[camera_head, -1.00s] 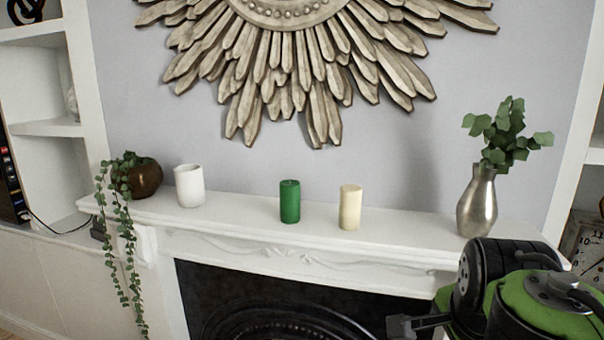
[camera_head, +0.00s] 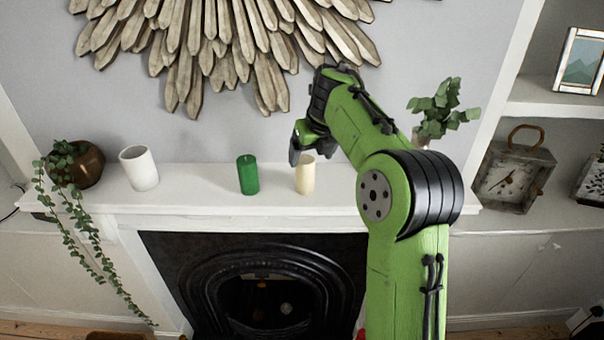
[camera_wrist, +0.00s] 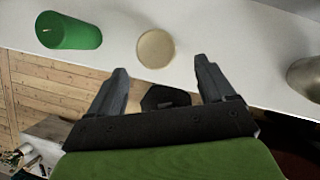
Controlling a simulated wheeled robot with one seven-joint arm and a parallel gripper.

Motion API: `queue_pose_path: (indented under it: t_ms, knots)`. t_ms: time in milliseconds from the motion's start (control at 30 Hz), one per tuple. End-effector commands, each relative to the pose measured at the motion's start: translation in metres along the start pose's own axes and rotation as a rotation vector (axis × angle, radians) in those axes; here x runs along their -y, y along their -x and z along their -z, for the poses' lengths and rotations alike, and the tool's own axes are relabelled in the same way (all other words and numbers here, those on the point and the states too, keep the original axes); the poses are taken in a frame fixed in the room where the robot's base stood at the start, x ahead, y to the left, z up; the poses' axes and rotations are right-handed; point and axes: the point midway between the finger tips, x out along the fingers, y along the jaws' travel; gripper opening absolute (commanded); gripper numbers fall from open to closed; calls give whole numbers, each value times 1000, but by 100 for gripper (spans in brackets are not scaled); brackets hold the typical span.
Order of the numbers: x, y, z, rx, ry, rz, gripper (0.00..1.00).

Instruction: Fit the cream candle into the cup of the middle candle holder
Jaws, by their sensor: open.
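The cream candle (camera_head: 305,178) stands upright on the white mantel shelf, right of a green candle (camera_head: 248,175). My gripper (camera_head: 302,146) is just above the cream candle in the head view, and my arm reaches up from the lower right. In the wrist view the open fingers (camera_wrist: 160,78) are empty, and the round top of the cream candle (camera_wrist: 156,48) shows just beyond the fingertips, roughly between them. The green candle (camera_wrist: 68,31) lies to its left in that view. I see no candle holder in these frames.
A white cup (camera_head: 139,168) and a trailing plant in a brown pot (camera_head: 84,166) stand at the mantel's left. A metal vase with leaves (camera_head: 440,110) is at the right, partly behind my arm. The mantel (camera_head: 205,186) is clear between cup and green candle.

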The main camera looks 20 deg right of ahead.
Motion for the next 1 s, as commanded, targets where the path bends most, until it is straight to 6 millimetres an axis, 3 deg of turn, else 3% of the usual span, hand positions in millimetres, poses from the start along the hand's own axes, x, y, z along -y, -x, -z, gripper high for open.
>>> queue_pose_path:
  t_ms: [100, 267, 500, 733, 1000]
  knots:
    - [-1, -24, 0, -2, 3, -1, 82]
    - [-1, -41, -1, -2, 3, -2, 82]
    - [-2, -81, -4, 0, 4, -1, 82]
    - [-1, -85, -4, 2, 4, 0, 82]
    - [-1, -85, -4, 2, 4, 0, 42]
